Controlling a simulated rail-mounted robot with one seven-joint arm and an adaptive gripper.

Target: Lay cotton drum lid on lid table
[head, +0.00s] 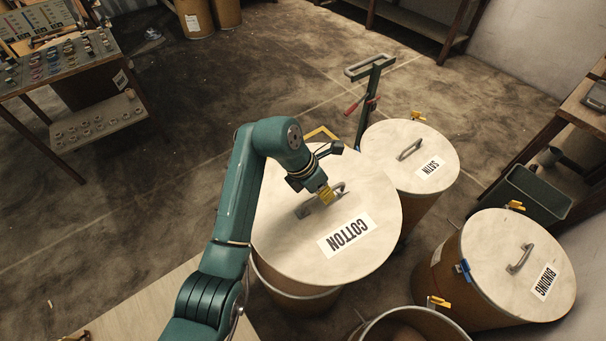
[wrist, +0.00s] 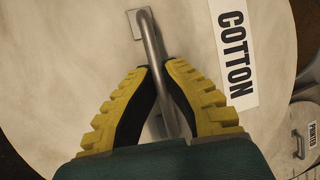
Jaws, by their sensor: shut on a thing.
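The cotton drum lid (head: 290,245) is a pale round disc with a metal handle and a COTTON label. My gripper (head: 324,197) is shut on the lid's handle; in the wrist view both yellow fingers (wrist: 165,75) close on the handle bar (wrist: 152,42) from either side. The lid sits raised and offset above the cotton drum (head: 290,292), whose rim and brown wall show below it. A pale flat tabletop (head: 150,302), which may be the lid table, lies at the lower left, partly behind my arm, with a bare surface.
The satin drum (head: 418,150) stands close behind the lid at right. The binding drum (head: 520,270) is at the right, and an open drum (head: 410,325) at the front. A green post (head: 370,95) rises behind.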

